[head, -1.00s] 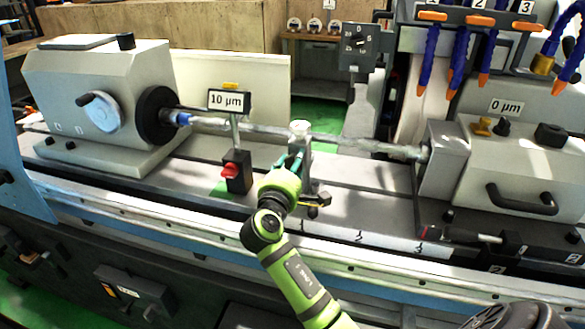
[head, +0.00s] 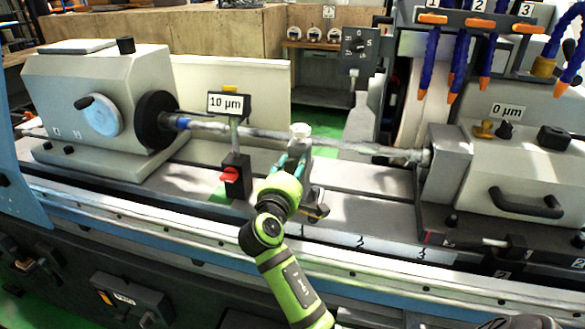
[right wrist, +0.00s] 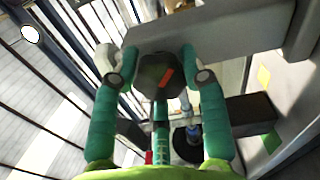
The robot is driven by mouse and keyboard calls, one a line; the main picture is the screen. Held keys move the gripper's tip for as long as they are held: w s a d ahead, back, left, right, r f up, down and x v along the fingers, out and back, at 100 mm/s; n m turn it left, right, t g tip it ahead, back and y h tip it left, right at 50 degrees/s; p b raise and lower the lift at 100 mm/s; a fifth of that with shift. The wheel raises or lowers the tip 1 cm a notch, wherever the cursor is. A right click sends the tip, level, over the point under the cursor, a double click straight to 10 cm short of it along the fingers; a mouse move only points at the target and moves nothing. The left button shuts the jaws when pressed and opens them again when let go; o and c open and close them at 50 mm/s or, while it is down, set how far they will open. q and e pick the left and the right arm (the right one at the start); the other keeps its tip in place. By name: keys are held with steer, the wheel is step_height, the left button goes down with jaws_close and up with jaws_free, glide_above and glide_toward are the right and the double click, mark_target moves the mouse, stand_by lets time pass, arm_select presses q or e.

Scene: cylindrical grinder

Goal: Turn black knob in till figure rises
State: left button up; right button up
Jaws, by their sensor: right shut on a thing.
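The black knob (right wrist: 160,75) with a red mark sits between the fingertips of my right gripper (right wrist: 157,78) in the right wrist view. The fingers are closed on it from both sides. In the head view my right gripper (head: 297,152) is at the rest under the long shaft, and it hides the knob. A display on a post (head: 229,104) left of the gripper reads 10 µm. Another display (head: 507,112) on the right-hand housing reads 0 µm. My left gripper is not in view.
The long shaft (head: 245,131) runs just above my right gripper, from the left headstock (head: 95,95) to the right housing (head: 447,165). A black box with a red switch (head: 236,176) stands close left. Blue hoses (head: 430,55) hang at upper right.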

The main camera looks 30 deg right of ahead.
steer(key=o, duration=1.2)
steer(key=shift+s+d+r, duration=0.1)
steer(key=shift+d+r, duration=0.1)
steer(key=shift+r, duration=0.1)
steer(key=shift+c, duration=0.2)
steer(key=shift+d+f, duration=0.1)
steer(key=shift+f, duration=0.05)
steer(key=shift+s+a+f, duration=0.1)
steer(key=shift+s+a, duration=0.05)
steer(key=shift+a, duration=0.25)
steer(key=v, duration=1.1)
steer(key=shift+s, duration=0.2)
